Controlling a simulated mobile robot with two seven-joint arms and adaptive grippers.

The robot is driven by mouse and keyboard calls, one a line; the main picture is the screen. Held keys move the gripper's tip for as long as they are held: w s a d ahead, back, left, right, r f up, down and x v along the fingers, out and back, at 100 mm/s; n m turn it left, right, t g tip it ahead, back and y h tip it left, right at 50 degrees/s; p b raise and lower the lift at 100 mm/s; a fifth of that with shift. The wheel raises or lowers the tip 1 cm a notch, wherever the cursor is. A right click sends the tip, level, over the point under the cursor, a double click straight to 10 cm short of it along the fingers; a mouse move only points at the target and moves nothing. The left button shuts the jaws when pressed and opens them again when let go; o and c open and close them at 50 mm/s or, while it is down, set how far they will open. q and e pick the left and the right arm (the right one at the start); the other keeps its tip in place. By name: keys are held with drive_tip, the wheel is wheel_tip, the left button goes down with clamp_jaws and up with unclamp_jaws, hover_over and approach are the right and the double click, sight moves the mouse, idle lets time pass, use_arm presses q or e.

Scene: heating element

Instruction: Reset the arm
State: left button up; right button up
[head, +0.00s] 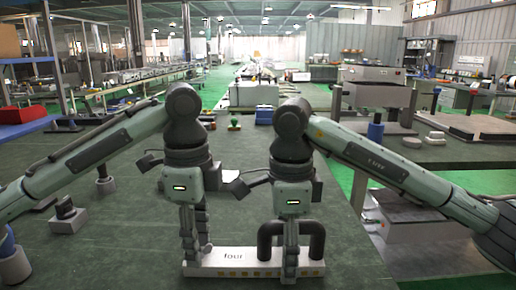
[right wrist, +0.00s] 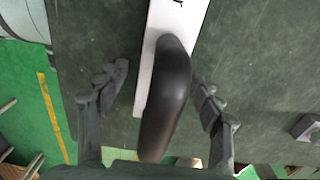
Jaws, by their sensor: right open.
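A white base plate (head: 230,256) marked "four" lies on the dark green table top. A black arch-shaped tube, the heating element (head: 317,240), stands at its right end. My right gripper (head: 291,262) is over the arch. In the right wrist view, its open fingers (right wrist: 160,95) are on either side of the black tube (right wrist: 163,115), with gaps on both sides. My left gripper (head: 195,255) points down at the left end of the plate. Its fingers show nearly edge-on, so its opening and any contact with the plate are unclear.
Small dark fixtures (head: 67,215) stand on the table at the left. A small red-and-green object (head: 234,123) and a blue block (head: 264,115) are farther back. A grey machine (head: 374,90) stands at the back right. The table behind the plate is largely clear.

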use_arm(q)
drive_tip(key=n, duration=0.6)
drive_tip(key=shift+a, duration=0.1)
idle(0.3)
